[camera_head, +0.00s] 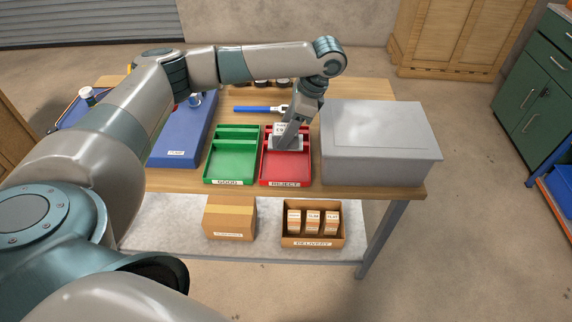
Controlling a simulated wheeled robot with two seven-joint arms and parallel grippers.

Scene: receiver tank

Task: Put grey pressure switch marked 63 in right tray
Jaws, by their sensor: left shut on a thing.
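My left gripper (286,139) reaches across from the left and points down over the red tray (285,184), labelled REJECT, the right one of two trays. It is shut on the grey pressure switch (287,145), which has a white label on its upper part. The switch is at the back part of the red tray; I cannot tell whether it touches the tray floor. The marking on it is too small to read, and the gripper hides part of it. My right gripper is not in view.
The green tray (228,182), labelled GOOD, is just left of the red one. A large grey box (380,145) stands close on the right, a blue case (180,140) on the left. A blue-handled wrench (255,109) lies behind. A DELIVERY carton (312,240) sits on the lower shelf.

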